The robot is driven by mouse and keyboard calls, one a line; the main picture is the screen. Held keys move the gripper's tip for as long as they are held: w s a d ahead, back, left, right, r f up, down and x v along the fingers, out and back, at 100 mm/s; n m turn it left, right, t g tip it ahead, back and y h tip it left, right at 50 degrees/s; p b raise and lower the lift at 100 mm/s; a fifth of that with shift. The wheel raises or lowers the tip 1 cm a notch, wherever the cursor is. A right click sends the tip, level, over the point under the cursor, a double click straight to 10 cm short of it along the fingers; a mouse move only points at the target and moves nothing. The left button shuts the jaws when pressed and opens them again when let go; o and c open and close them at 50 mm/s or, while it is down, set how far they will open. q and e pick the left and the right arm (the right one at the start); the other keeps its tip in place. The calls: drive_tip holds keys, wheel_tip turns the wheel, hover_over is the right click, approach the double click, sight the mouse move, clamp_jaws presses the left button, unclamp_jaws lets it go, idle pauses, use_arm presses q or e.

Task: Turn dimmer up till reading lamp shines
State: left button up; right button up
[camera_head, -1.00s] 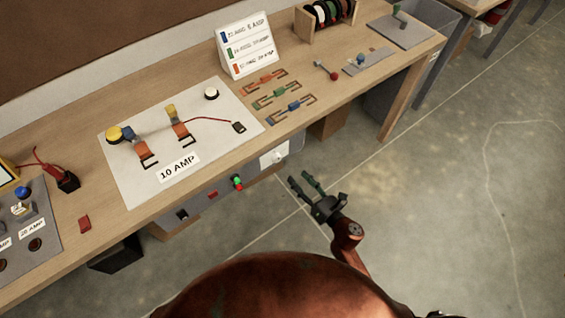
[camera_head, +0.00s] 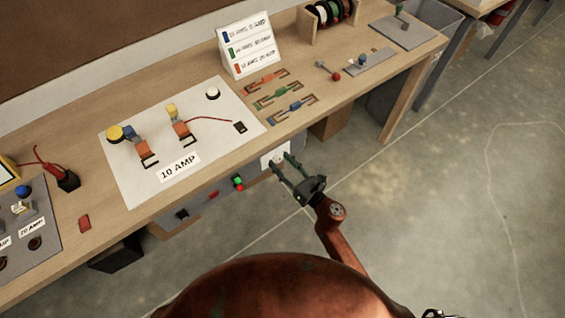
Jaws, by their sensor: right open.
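A white plate with a small knob (camera_head: 266,158), which looks like the dimmer, is on the front face of the workbench below the top's edge. My right gripper (camera_head: 281,161) is open, its two dark fingers spread in front of this plate and partly covering it. I cannot tell whether the fingers touch the knob.
The wooden workbench (camera_head: 330,100) carries the panel marked 10 AMP, a label stand (camera_head: 249,46), coloured fuse pieces (camera_head: 278,93) and wire spools (camera_head: 327,12). A green and red indicator (camera_head: 238,183) is left of the plate. The floor to the right is clear.

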drive_tip(key=shift+c, duration=0.3)
clamp_jaws()
